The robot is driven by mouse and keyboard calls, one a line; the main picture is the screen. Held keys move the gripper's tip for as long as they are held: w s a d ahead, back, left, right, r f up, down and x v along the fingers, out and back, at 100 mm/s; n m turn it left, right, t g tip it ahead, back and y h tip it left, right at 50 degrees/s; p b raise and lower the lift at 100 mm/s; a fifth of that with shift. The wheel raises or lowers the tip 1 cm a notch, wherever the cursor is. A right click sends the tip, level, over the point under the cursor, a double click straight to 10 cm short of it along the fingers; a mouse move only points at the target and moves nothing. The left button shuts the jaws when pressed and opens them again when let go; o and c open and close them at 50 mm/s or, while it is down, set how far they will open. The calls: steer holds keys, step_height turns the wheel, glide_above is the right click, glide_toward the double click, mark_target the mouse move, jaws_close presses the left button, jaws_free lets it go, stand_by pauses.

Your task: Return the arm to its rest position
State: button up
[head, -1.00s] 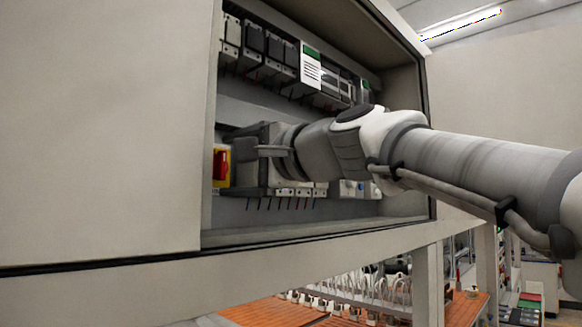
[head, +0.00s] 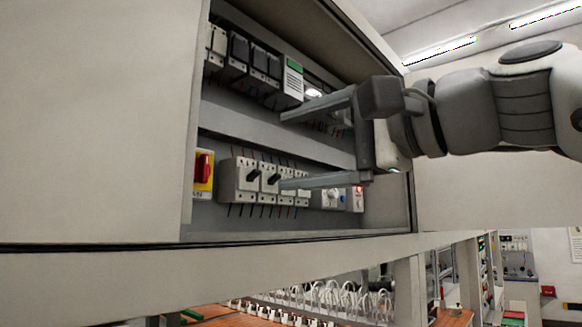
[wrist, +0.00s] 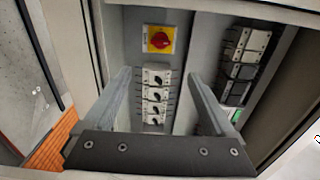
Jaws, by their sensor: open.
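My gripper (head: 283,150) is open and empty, with its two long grey fingers spread one above the other in the head view. They point left into the open electrical cabinet (head: 90,120), in front of its rows of devices. In the wrist view my gripper (wrist: 160,82) shows its fingers apart on both sides of a column of breakers (wrist: 155,95), with nothing between them. My arm reaches in from the right of the head view.
The cabinet holds a red rotary switch on a yellow plate (head: 203,172), lower white breakers with black levers (head: 245,182) and an upper row of dark modules (head: 238,48). Below is an orange bench (head: 205,316) with white parts. The cabinet's frame edges surround the opening.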

stand_by(0.4)
steer(key=s+d+f+n+g+h, duration=0.1)
steer(key=d+f+n+h, duration=0.15)
steer(key=f, duration=0.85)
steer(key=d+f+n+g+h, duration=0.15)
steer(key=f+h, duration=0.25)
steer(key=f, duration=0.8)
steer(key=s+d+f+n+g+h, duration=0.1)
steer(key=d+f+h, duration=0.2)
steer(key=f, duration=0.8)
steer(key=s+d+f+n+g+h, duration=0.1)
steer(key=s+d+f+h, duration=0.1)
steer(key=f, duration=0.5)
steer(key=s+d+f+n+g+h, duration=0.1)
steer(key=s+d+f+n+h, duration=0.1)
steer(key=s+d+f, duration=0.2)
step_height(320, 180, down, 3)
steer(key=shift+f, duration=0.15)
steer(key=shift+g, duration=0.25)
steer(key=shift+c, duration=0.2)
